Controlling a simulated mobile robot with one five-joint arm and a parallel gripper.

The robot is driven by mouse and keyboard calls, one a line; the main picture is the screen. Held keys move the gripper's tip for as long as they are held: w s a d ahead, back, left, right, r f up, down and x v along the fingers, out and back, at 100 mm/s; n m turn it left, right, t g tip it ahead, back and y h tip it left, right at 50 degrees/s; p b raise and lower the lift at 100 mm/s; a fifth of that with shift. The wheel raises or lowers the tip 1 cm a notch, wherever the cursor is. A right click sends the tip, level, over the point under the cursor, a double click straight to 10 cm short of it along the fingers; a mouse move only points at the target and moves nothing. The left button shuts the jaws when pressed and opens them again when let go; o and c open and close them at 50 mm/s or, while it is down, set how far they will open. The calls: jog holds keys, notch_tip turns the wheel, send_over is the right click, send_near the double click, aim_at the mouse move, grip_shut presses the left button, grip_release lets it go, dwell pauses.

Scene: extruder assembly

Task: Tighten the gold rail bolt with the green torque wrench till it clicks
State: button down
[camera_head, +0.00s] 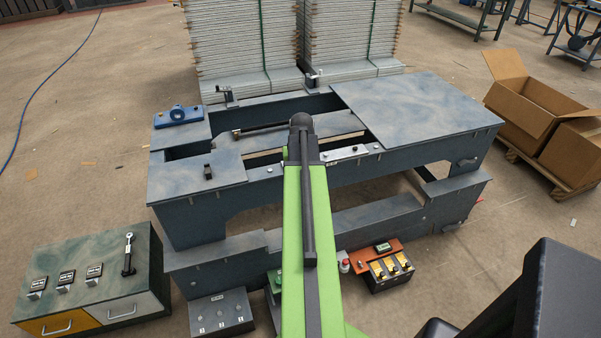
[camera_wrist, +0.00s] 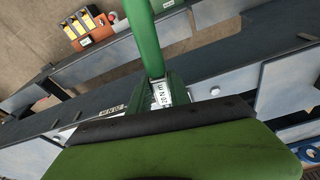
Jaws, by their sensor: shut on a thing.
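In the wrist view my gripper (camera_wrist: 165,112) shows as a broad green body with a black edge across the bottom. It is shut on the green torque wrench (camera_wrist: 146,38), whose shaft runs up to the top edge. In the head view my green arm reaches over the machine frame (camera_head: 245,180) and hides the gripper and wrench. Small round bolt heads show along the frame's rail; I cannot tell which is gold.
A tool cabinet (camera_head: 95,285) stands at left with a black-handled tool (camera_head: 128,256) upright on it. Cardboard boxes (camera_head: 525,105) are at right, stacked panels (camera_head: 245,45) behind.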

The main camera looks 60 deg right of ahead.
jog(key=shift+s+d+n, duration=0.15)
jog(key=shift+d+n, duration=0.05)
jog(key=shift+n, duration=0.1)
jog(key=shift+p+v, duration=0.75)
jog(key=shift+v, duration=0.05)
dwell(0.8)
jog(key=shift+r+p, duration=0.35)
jog(key=shift+p, duration=0.05)
jog(key=p+v, duration=0.5)
jog(key=shift+w+d+r, duration=0.2)
jog(key=shift+w+d, duration=0.25)
jog(key=shift+f, duration=0.15)
